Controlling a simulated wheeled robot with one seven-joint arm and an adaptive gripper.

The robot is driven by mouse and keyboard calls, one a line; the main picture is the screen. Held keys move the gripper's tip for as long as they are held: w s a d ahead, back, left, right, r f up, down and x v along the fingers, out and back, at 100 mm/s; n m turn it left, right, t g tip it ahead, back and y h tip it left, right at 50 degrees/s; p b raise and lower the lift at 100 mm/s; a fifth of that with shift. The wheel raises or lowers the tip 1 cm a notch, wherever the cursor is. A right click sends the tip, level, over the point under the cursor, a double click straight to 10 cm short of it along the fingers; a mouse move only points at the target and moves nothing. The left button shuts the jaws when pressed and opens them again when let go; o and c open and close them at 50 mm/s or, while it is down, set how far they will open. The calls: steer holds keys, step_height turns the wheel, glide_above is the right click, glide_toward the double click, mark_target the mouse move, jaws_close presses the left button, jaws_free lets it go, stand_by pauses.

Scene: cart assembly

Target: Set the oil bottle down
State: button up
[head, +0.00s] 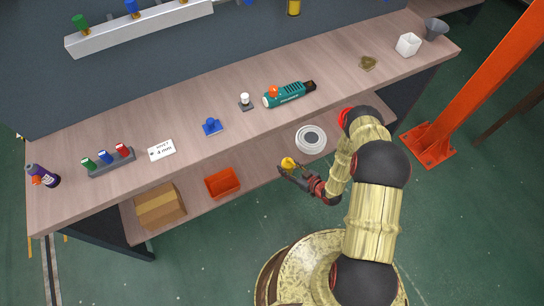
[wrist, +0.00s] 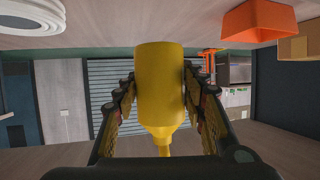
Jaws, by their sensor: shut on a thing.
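The yellow oil bottle (head: 287,162) shows in the head view at the end of my arm, near the lower shelf's front. In the wrist view the bottle (wrist: 160,85) stands between my two fingers, its wide end up in the picture and its narrow nozzle down. My gripper (head: 293,168) is shut on it; both fingers also flank it in the wrist view (wrist: 159,92). The wide end overlaps the pale shelf surface in the wrist view. I cannot tell whether it touches that surface.
The lower shelf (head: 262,190) holds an orange bin (head: 222,182), a cardboard box (head: 160,206) and a white round coil (head: 311,139). Bare shelf lies between bin and coil. The wooden worktop (head: 205,105) above carries a teal tool (head: 289,94) and several small parts.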

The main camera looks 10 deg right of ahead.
steer(key=w+f+b, duration=0.2)
steer(key=w+f, duration=0.1)
steer(key=w, duration=0.1)
steer(key=w+d+f+b, duration=0.1)
steer(key=w+f+b, duration=0.1)
steer(key=w+f, duration=0.1)
steer(key=w+f+b, duration=0.2)
steer(key=w+f, duration=0.1)
steer(key=w, duration=0.2)
steer(key=shift+w+d, duration=0.25)
steer(key=shift+w, duration=0.15)
steer(key=shift+w+f, duration=0.1)
steer(key=shift+w, duration=0.05)
steer(key=shift+w+d+f+b, duration=0.15)
steer(key=shift+f+b, duration=0.35)
steer(key=shift+f, duration=0.4)
steer(key=shift+w+a+f+b, duration=0.1)
steer(key=shift+f+b, duration=0.4)
steer(key=shift+f, duration=0.4)
steer(key=shift+f, duration=0.15)
steer(key=o, duration=1.3)
